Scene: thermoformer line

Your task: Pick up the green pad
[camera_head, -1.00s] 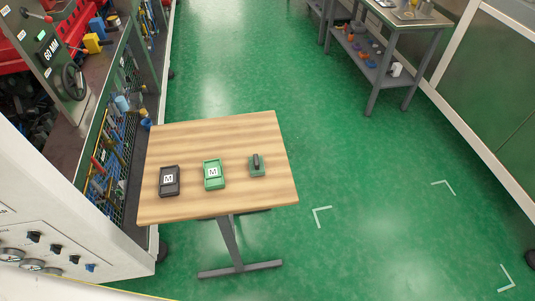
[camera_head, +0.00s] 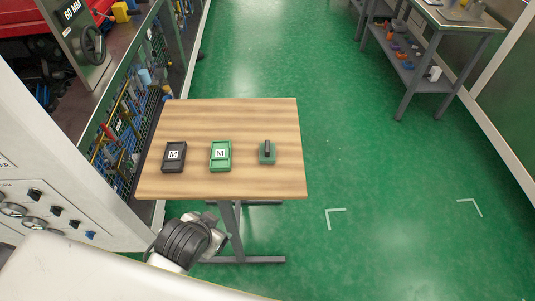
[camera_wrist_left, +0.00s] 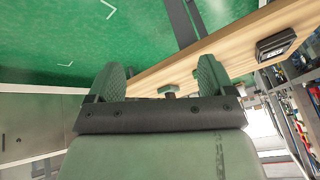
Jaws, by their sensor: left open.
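A small green pad with a black upright handle (camera_head: 267,152) sits on the right part of the wooden table (camera_head: 285,120). To its left lie a green tray marked M (camera_head: 220,156) and a black tray marked M (camera_head: 174,156). My left arm shows at the table's front edge in the head view, below the trays and apart from them. My left gripper (camera_wrist_left: 160,82) is open and empty in the left wrist view. A small dark green thing, probably the pad (camera_wrist_left: 168,91), shows beyond and between its fingers. The black tray (camera_wrist_left: 276,45) is at right there. My right gripper is out of view.
A white machine panel with knobs (camera_head: 50,205) and a mesh tool rack (camera_head: 130,120) stand close on the table's left. A grey metal bench (camera_head: 440,60) stands at the back right. The green floor right of the table is clear.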

